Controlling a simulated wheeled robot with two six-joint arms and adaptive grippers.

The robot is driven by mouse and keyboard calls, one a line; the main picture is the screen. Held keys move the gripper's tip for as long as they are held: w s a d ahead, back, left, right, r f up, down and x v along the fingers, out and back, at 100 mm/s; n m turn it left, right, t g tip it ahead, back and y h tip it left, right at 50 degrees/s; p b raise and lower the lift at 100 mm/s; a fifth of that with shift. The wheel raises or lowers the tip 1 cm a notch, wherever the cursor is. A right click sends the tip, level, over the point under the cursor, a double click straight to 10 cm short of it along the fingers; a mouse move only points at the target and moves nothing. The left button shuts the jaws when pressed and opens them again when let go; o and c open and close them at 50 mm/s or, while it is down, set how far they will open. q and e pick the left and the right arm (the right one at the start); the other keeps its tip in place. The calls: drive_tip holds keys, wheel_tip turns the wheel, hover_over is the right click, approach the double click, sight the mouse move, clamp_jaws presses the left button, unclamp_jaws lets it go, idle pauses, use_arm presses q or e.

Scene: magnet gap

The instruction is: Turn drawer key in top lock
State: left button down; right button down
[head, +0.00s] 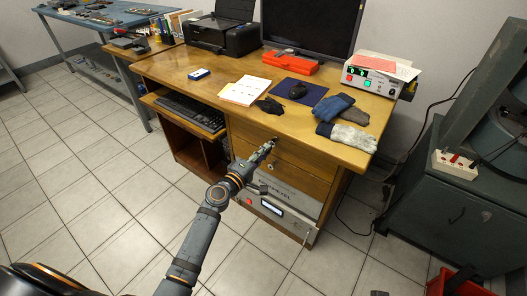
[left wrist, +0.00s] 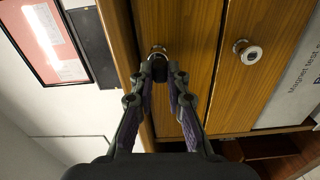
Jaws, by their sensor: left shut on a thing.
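The wooden desk has a top drawer (head: 300,157) with a round metal lock (left wrist: 157,50) in its front. My left gripper (head: 270,145) is at this lock, and it also shows in the left wrist view (left wrist: 160,75). Its fingertips are shut on the dark head of the drawer key (left wrist: 156,71). The key sits right in front of the lock and appears to be in it; the fingertips hide most of it. A second round lock (left wrist: 246,52) sits on the drawer below, with nothing in it. My right gripper is not in view.
On the desk top (head: 225,70) lie gloves (head: 345,135), a mouse on a dark pad (head: 312,93), papers (head: 245,90) and an orange case (head: 290,68). A keyboard tray (head: 170,115) sticks out left of the drawers. The tiled floor (head: 110,190) in front is clear.

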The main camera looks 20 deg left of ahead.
use_arm(q)
drive_tip(key=c, duration=1.3)
unclamp_jaws()
drive_tip(key=shift+a+f, duration=0.15)
drive_tip(key=shift+f, duration=0.05)
drive_tip(key=shift+o, duration=0.2)
drive_tip(key=shift+r, duration=0.1)
drive_tip(key=shift+s, duration=0.1)
drive_tip(key=b+v, duration=0.1)
drive_tip(key=v, duration=0.5)
drive_tip(key=shift+s, duration=0.4)
